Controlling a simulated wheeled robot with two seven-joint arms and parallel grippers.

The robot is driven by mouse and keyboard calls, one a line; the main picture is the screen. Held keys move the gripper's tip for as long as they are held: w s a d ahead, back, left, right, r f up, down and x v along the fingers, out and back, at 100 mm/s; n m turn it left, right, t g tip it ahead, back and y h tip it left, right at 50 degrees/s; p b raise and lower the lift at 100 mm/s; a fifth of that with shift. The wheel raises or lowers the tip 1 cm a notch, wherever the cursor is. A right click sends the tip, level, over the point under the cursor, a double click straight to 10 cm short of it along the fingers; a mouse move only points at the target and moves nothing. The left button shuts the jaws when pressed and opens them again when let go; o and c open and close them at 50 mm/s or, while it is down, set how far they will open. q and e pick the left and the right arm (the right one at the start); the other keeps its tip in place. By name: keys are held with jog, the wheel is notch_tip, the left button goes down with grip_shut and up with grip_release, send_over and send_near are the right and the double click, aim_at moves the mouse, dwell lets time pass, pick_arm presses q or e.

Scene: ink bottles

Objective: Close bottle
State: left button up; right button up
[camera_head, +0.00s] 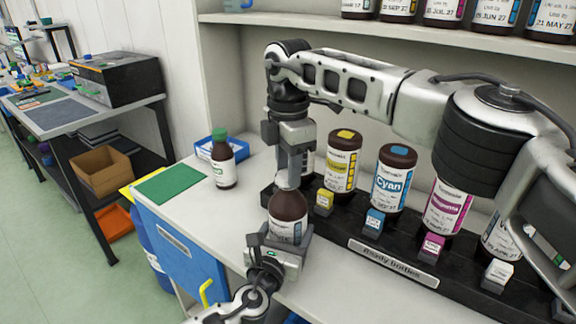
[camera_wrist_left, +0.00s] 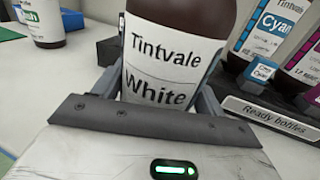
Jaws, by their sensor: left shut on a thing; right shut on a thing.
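A brown bottle (camera_head: 288,208) with a white label stands upright at the front of the worktop. In the left wrist view the bottle (camera_wrist_left: 165,62) reads "Tintvale White". My left gripper (camera_head: 278,245) is shut around its lower body from the front, with a finger on each side in the left wrist view (camera_wrist_left: 162,95). My right gripper (camera_head: 290,180) points straight down over the bottle's neck and is shut on what seems to be the cap. The fingers mostly hide the cap and neck, so I cannot tell how the cap sits.
A black rack (camera_head: 345,233) marked "Ready bottles" holds several ink bottles behind and right, close to my right arm. A green-capped bottle (camera_head: 223,163), a green mat (camera_head: 170,184) and a blue tray (camera_head: 204,147) are at left. A shelf (camera_head: 300,20) of bottles runs above.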

jog(key=m, duration=0.6)
jog(key=shift+m, duration=0.3)
jog(key=o, duration=1)
jog(key=shift+r, duration=0.1)
notch_tip(320, 180, up, 12)
jog(key=shift+s+f, duration=0.1)
pick_arm(q)
jog(key=o, duration=2)
jog(key=shift+c, duration=0.2)
